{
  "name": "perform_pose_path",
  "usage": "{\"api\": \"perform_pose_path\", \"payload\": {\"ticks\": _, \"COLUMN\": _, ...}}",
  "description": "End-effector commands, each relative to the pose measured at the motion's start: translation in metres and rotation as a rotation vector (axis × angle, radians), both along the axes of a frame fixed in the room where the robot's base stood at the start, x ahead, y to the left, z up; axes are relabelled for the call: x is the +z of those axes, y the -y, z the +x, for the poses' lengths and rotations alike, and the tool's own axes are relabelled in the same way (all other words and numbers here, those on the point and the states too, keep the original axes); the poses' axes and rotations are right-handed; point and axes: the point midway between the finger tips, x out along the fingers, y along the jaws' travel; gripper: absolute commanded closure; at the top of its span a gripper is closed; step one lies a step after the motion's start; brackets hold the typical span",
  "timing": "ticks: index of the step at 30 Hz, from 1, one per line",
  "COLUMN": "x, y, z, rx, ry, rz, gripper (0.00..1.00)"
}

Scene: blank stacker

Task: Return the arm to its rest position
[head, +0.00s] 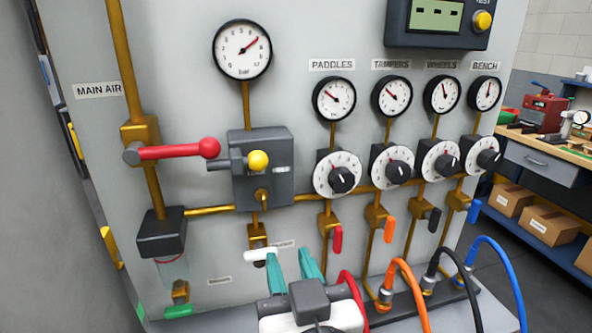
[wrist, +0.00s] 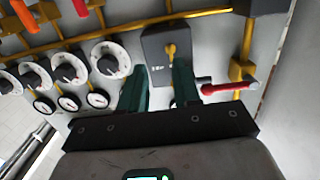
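My gripper (head: 291,256) is low in the head view, in front of the grey panel (head: 95,200). Its two teal fingers are apart, with nothing seen between them. In the wrist view my gripper (wrist: 160,80) also shows a clear gap between the fingers. That view is upside down and shows the panel with its dark regulator box (wrist: 160,50) beyond the fingers. The fingers look apart from the panel, but the exact distance cannot be told. Most of my arm is out of view.
The red-handled MAIN AIR lever (head: 180,151) and a yellow knob (head: 258,161) stick out above my gripper. Red (head: 355,290), orange (head: 408,280), black and blue hoses arch up at the right. A workbench (head: 550,150) stands at far right, with grey floor beside it.

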Motion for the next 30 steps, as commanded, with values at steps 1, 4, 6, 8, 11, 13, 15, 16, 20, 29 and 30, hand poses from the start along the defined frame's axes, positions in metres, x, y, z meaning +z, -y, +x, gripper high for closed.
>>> {"api": "perform_pose_path", "payload": {"ticks": 1, "x": -0.019, "y": 0.015, "z": 0.005, "rx": -0.025, "ry": -0.048, "rz": -0.023, "gripper": 0.68}}
{"api": "perform_pose_path", "payload": {"ticks": 4, "x": -0.066, "y": 0.05, "z": 0.01, "rx": -0.077, "ry": -0.175, "rz": -0.081, "gripper": 0.68}}
{"api": "perform_pose_path", "payload": {"ticks": 6, "x": -0.105, "y": 0.081, "z": 0.009, "rx": -0.117, "ry": -0.287, "rz": -0.122, "gripper": 0.68}}
{"api": "perform_pose_path", "payload": {"ticks": 8, "x": -0.138, "y": 0.107, "z": 0.003, "rx": -0.147, "ry": -0.383, "rz": -0.153, "gripper": 0.68}}
{"api": "perform_pose_path", "payload": {"ticks": 11, "x": -0.19, "y": 0.149, "z": -0.015, "rx": -0.192, "ry": -0.549, "rz": -0.197, "gripper": 0.68}}
{"api": "perform_pose_path", "payload": {"ticks": 13, "x": -0.225, "y": 0.178, "z": -0.034, "rx": -0.22, "ry": -0.668, "rz": -0.219, "gripper": 0.68}}
{"api": "perform_pose_path", "payload": {"ticks": 15, "x": -0.257, "y": 0.205, "z": -0.058, "rx": -0.241, "ry": -0.79, "rz": -0.232, "gripper": 0.68}}
{"api": "perform_pose_path", "payload": {"ticks": 16, "x": -0.271, "y": 0.215, "z": -0.07, "rx": -0.25, "ry": -0.842, "rz": -0.237, "gripper": 0.68}}
{"api": "perform_pose_path", "payload": {"ticks": 20, "x": -0.322, "y": 0.254, "z": -0.13, "rx": -0.27, "ry": -1.068, "rz": -0.237, "gripper": 0.68}}
{"api": "perform_pose_path", "payload": {"ticks": 29, "x": -0.375, "y": 0.286, "z": -0.234, "rx": -0.254, "ry": -1.391, "rz": -0.186, "gripper": 0.68}}
{"api": "perform_pose_path", "payload": {"ticks": 30, "x": -0.377, "y": 0.287, "z": -0.239, "rx": -0.251, "ry": -1.406, "rz": -0.182, "gripper": 0.68}}
